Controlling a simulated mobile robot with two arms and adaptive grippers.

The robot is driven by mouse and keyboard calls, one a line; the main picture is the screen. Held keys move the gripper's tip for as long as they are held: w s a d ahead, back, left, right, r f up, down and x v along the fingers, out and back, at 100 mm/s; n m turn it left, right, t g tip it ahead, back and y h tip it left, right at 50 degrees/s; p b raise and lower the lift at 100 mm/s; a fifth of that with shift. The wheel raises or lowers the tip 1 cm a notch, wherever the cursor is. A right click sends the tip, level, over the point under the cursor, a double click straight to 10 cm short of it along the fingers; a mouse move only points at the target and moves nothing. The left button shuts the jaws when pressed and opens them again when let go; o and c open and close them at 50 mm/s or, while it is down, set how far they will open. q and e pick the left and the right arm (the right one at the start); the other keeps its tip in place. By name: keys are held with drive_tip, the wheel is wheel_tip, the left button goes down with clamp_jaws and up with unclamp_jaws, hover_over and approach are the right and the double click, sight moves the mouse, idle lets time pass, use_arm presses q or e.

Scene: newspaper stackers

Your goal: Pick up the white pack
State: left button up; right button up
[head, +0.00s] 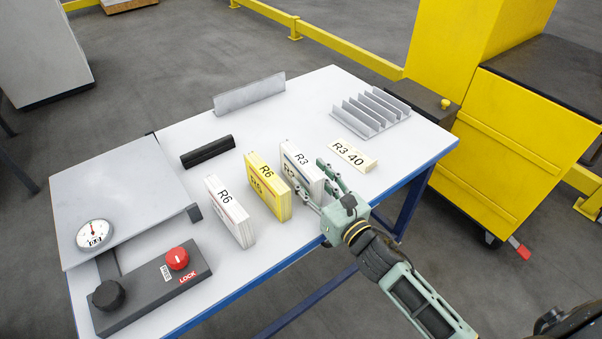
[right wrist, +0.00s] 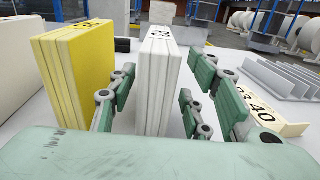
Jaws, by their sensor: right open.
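Two white packs stand upright on the table: one marked R6 (head: 229,212) at the left and one marked R3 (head: 301,168) at the right. A yellow R6 pack (head: 268,186) stands between them. My right gripper (head: 318,184) is open at the near end of the white R3 pack. In the right wrist view, the white R3 pack (right wrist: 158,80) stands between the open fingers, with a gap visible on the right side. The yellow pack (right wrist: 78,75) is close beside the left finger. My left gripper is not in view.
A cream R3 40 plate (head: 352,155) lies right of the gripper, before a grey slotted rack (head: 371,113). A black bar (head: 208,151), a metal plate on edge (head: 249,94), a scale (head: 125,200) and a control box (head: 150,290) occupy the table (head: 300,110).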

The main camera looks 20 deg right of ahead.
sight(301, 171)
drive_tip(key=x, duration=0.4)
drive_tip(key=shift+a, duration=0.25)
drive_tip(key=shift+s+r, duration=0.1)
clamp_jaws()
